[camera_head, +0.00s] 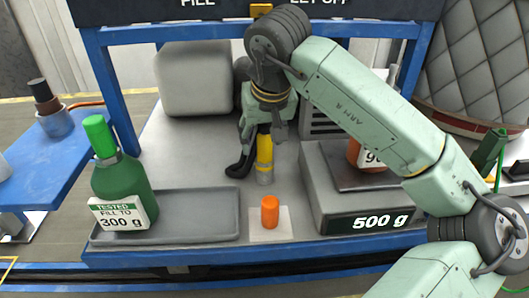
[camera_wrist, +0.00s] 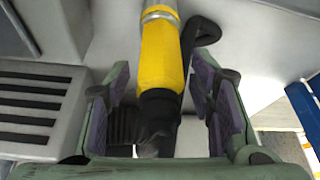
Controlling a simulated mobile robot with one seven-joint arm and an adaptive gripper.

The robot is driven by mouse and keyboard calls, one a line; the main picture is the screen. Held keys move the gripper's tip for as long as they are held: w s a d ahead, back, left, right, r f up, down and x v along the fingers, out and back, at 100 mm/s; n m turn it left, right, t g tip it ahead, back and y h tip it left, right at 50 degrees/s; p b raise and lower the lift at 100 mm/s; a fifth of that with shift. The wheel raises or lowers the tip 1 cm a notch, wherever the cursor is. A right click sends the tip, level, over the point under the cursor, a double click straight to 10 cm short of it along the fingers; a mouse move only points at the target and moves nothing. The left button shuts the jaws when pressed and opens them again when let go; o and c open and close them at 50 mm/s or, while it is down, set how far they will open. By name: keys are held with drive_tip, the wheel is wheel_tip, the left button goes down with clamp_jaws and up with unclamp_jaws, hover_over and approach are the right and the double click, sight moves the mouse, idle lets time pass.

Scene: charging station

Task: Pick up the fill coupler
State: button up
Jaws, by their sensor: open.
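The fill coupler (camera_head: 264,150) is a yellow cylinder with a grey metal tip and a black hose. It hangs upright over the light grey worktop, left of the scale. My gripper (camera_head: 262,124) is at its upper part, pointing down. In the wrist view, the coupler's yellow body (camera_wrist: 162,55) runs between the two open, purple-padded fingers of my gripper (camera_wrist: 161,75). Gaps show on both sides, so the fingers do not appear to touch it. The coupler's top is partly hidden by my gripper in the head view.
A green bottle (camera_head: 122,185) labelled 300 g stands on a grey tray (camera_head: 195,216) at the left. An orange cylinder (camera_head: 270,212) stands at the front. A scale (camera_head: 335,208) reading 500 g holds an orange bottle (camera_head: 357,155). A blue frame post (camera_head: 112,90) rises left.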

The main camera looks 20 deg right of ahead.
drive_tip(key=shift+c, duration=0.5)
clamp_jaws()
